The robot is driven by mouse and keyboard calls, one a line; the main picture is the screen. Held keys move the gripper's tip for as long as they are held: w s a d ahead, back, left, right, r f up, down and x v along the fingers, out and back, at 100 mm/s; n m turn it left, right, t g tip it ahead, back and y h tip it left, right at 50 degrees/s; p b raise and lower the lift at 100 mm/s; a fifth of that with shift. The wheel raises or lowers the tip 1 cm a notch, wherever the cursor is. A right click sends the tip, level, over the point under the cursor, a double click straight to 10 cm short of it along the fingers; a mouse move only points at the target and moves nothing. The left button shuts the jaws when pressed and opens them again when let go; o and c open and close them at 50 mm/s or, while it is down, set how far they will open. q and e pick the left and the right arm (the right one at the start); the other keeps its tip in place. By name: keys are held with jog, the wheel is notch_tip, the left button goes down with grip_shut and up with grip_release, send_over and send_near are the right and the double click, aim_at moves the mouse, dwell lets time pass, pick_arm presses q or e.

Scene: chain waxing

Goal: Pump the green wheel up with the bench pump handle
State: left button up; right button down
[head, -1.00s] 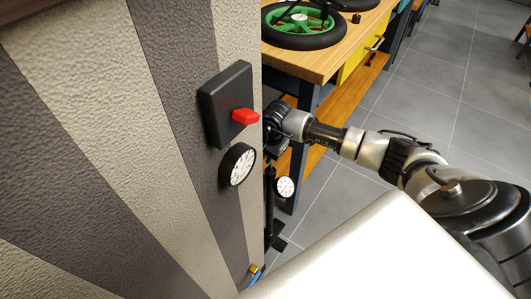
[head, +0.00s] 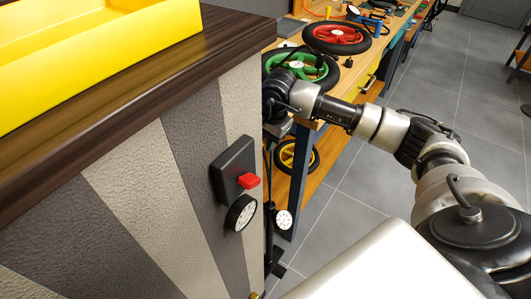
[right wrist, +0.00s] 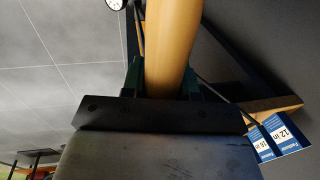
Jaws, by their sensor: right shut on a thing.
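The green wheel (head: 322,72) with a black tyre lies flat on the wooden workbench, partly hidden behind my right arm. The pump (head: 269,195) stands on the floor beside the dark-topped counter, with a thin black column and a round white gauge (head: 283,220). In the right wrist view, the fingers of my right gripper (right wrist: 163,78) are shut on the tan pump handle (right wrist: 172,40). In the head view, the counter edge and my wrist hide the handle and fingertips. My left gripper is not in view.
The counter (head: 120,75) fills the left side, carrying a yellow tray (head: 110,55). Its side has a black box with a red lever (head: 248,181). A red wheel (head: 337,36) lies on the bench behind the green one. A yellow wheel (head: 285,153) is below.

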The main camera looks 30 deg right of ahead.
pick_arm(q)
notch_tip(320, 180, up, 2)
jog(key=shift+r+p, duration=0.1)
jog(key=shift+p, duration=0.65)
pick_arm(e)
notch_tip(320, 180, up, 6)
jog(key=shift+r, duration=0.25)
jog(key=c, duration=0.8)
grip_release()
jog(key=shift+f, duration=0.1)
jog(key=shift+c, duration=0.2)
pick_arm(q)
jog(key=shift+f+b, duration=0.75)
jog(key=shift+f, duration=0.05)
pick_arm(e)
notch_tip(320, 180, up, 11)
jog(key=s, duration=0.2)
jog(key=shift+d+f, duration=0.15)
jog(key=shift+d, duration=0.3)
